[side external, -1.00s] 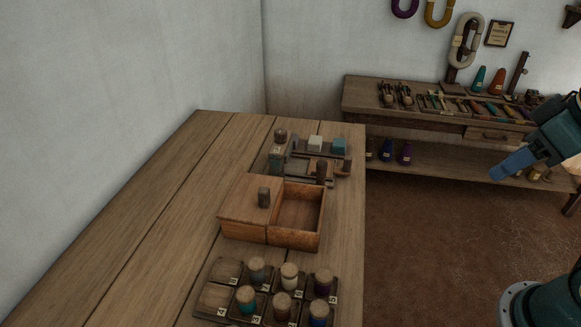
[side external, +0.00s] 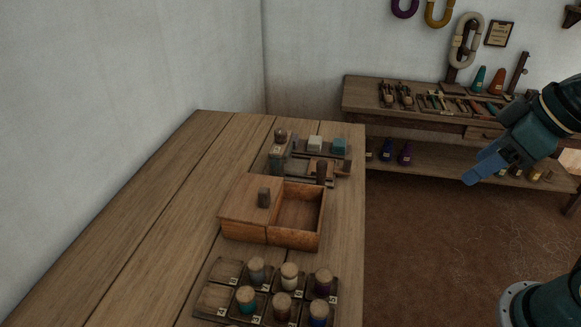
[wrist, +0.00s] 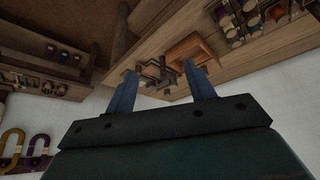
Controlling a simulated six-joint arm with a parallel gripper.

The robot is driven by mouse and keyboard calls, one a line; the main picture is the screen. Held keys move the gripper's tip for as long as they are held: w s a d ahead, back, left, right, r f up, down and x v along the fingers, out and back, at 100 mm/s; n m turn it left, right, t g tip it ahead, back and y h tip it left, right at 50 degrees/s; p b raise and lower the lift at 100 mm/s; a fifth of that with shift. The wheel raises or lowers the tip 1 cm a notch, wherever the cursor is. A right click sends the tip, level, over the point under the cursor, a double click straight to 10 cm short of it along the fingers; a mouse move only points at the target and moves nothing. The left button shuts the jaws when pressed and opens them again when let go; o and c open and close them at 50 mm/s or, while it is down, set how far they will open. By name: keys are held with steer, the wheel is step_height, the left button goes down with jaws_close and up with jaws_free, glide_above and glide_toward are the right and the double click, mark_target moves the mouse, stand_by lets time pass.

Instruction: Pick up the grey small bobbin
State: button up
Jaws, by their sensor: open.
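A small bobbin with a grey body and wooden top (side external: 257,271) stands upright in the back row of a labelled tray (side external: 211,299) at the front of the wooden table. Several other bobbins share the tray: cream (side external: 289,276), purple (side external: 323,283), teal (side external: 246,300), brown (side external: 282,306) and blue (side external: 319,313). My gripper (side external: 476,172) is in the air to the right of the table, far from the tray. Its two blue fingers are apart and empty in the wrist view (wrist: 159,68). The tray shows upside down at the top of that view, too small to single out the grey bobbin.
A wooden box (side external: 245,231) with its lid slid left, leaving the right part open, stands behind the tray. Behind it is a rack with small blocks (side external: 315,144). A side bench with tools (side external: 430,115) stands by the back wall. The table's left side is clear.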

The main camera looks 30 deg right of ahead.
steer(key=w+a+f+n+g+y, duration=0.1)
steer(key=w+a+f+n+y, duration=0.3)
steer(key=w+a+f+n, duration=0.4)
steer(key=n+y, duration=0.3)
steer(key=y, duration=0.3)
glide_toward(258, 262)
steer(key=shift+f+v, duration=0.25)
steer(key=shift+v, duration=1.4)
steer(key=shift+w+f+y, duration=0.1)
steer(key=shift+y, duration=0.2)
steer(key=shift+x, duration=4.1)
steer(key=shift+w+a+f, duration=0.1)
steer(key=shift+x, duration=2.45)
steer(key=shift+c, duration=0.4)
steer(key=c, duration=0.9)
